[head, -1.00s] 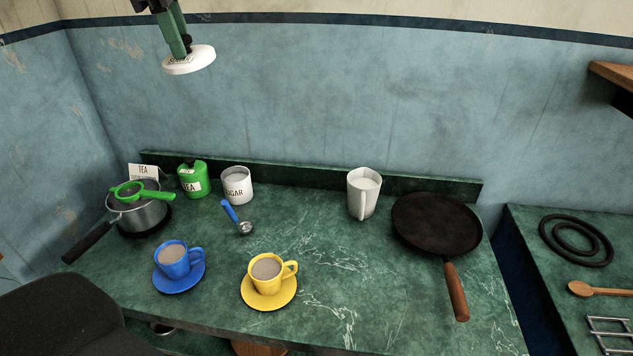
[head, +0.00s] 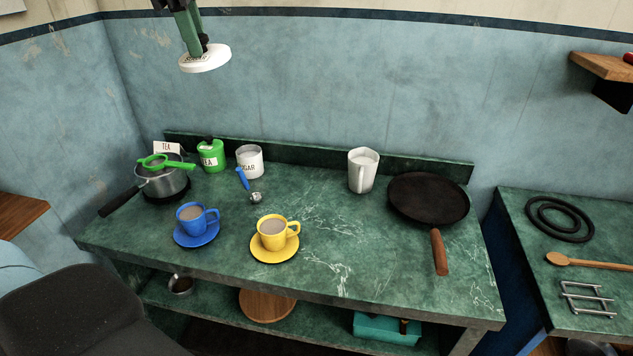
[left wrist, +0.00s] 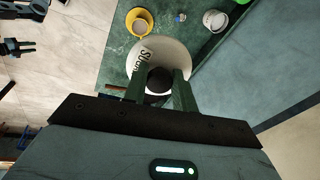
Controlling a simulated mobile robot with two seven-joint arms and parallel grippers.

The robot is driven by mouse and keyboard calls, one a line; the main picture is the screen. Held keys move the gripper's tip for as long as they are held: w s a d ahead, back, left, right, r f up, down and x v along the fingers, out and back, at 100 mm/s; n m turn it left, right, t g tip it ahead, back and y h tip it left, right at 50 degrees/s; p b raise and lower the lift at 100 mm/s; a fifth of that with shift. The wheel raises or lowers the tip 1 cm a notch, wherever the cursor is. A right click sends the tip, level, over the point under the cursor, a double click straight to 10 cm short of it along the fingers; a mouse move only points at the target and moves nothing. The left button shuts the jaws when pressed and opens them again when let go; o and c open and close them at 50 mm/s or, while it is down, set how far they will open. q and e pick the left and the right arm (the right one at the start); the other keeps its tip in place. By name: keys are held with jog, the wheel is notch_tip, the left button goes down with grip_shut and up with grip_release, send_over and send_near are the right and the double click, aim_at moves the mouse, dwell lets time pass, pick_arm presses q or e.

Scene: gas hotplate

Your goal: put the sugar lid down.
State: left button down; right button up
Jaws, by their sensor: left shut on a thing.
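My left gripper (head: 203,50) is shut on the dark knob of the white sugar lid (head: 205,60), held high above the counter in front of the blue wall. The left wrist view shows the lid (left wrist: 172,55) between the gripper's fingers (left wrist: 163,90), its lettering partly visible. The white sugar jar (head: 250,163) stands open at the back of the green counter (head: 330,222), well below the lid. A blue-handled spoon (head: 246,183) lies or leans by the jar; I cannot tell which.
The counter's middle and front right are clear.

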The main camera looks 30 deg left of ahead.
pick_arm(q)
jog(key=s+a+f+n+g+y, duration=0.1)
jog(key=s+a+f+n, duration=0.7)
jog(key=s+a+f, duration=0.4)
notch_tip(320, 180, down, 8)
jog(key=n, duration=0.2)
jog(key=shift+w+d+g, duration=0.15)
jog(key=shift+w+g, duration=0.05)
jog(key=shift+g, duration=0.1)
pick_arm(e)
jog(key=shift+w+a+r, duration=0.2)
jog(key=shift+w+r, duration=0.4)
jog(key=shift+w, duration=0.35)
pick_arm(q)
jog(key=shift+d+f, duration=0.1)
jog(key=shift+f, duration=0.1)
jog(key=shift+d+f+n, duration=0.1)
jog(key=shift+f+n, duration=0.1)
jog(key=shift+n, duration=0.1)
